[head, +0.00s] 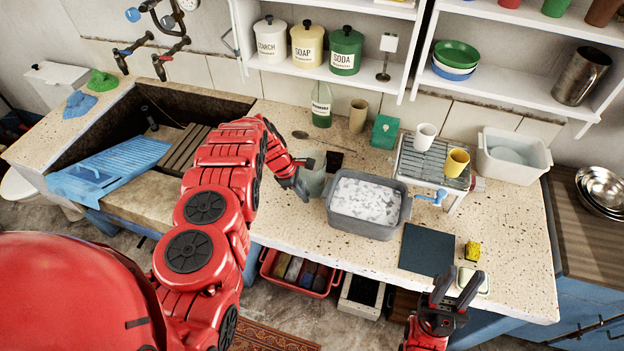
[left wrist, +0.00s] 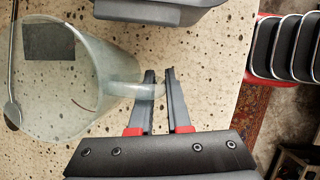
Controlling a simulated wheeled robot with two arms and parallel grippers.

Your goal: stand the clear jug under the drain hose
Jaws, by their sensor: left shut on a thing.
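The clear jug (head: 313,174) stands on the speckled counter, just left of a grey tub. In the left wrist view the jug (left wrist: 65,75) shows large, with its handle toward my gripper. My left gripper (head: 302,180) is at the jug's near side. Its fingers (left wrist: 158,88) are shut on the handle. A grooved grey drainer stand (head: 428,160) holds a white cup and a yellow cup. A blue-handled fitting (head: 431,198) is at its front left; I cannot make out a hose clearly. My right gripper (head: 457,288) is open and empty at the counter's front edge.
The grey tub (head: 368,231) of whitish contents lies between the jug and the drainer stand. A green box (head: 385,131), tan cup (head: 358,115) and green bottle (head: 321,104) stand behind.

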